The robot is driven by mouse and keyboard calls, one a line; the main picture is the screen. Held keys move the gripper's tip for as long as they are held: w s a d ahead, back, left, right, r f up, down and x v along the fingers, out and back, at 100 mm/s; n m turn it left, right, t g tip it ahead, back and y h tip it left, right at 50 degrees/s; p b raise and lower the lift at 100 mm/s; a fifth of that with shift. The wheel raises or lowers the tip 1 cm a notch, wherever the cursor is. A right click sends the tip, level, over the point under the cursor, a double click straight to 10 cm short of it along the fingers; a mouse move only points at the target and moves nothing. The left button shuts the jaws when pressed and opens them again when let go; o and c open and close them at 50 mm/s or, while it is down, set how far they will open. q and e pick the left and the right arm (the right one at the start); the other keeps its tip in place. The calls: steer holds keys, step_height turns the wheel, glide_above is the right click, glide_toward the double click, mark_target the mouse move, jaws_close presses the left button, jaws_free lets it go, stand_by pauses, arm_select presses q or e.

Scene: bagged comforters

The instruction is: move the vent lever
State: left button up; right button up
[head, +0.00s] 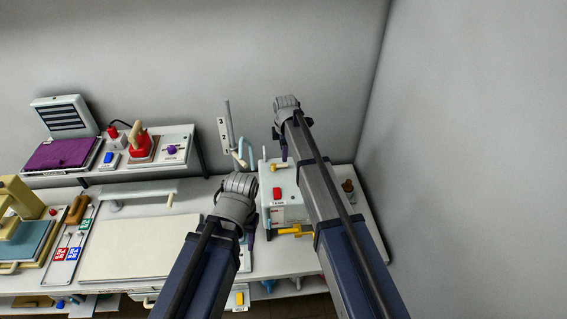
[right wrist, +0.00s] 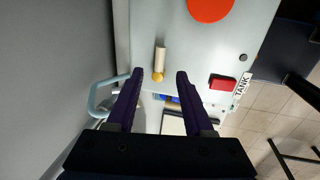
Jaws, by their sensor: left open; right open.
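In the head view my right gripper (head: 281,152) is just above the lever. My left gripper (head: 249,237) hangs beside the box's left side, its fingers mostly hidden by my arm.
The tank box carries a red button (head: 277,193), a TANK label and a yellow valve handle (head: 296,231). A light-blue pipe (head: 246,150) and a numbered post (head: 225,134) stand behind it. A cream press board (head: 135,247) fills the bench to the left. A wall closes the right.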

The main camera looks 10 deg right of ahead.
mark_target(283, 165)
steer(key=f+b, duration=0.2)
steer(key=w+f+b, duration=0.1)
steer(key=f+b, duration=0.1)
steer(key=f, duration=0.1)
steer(key=f+b, duration=0.2)
steer(key=b, duration=0.1)
steer(key=shift+w+f, duration=0.2)
steer(key=shift+w, duration=0.05)
jaws_close()
stand_by(0.4)
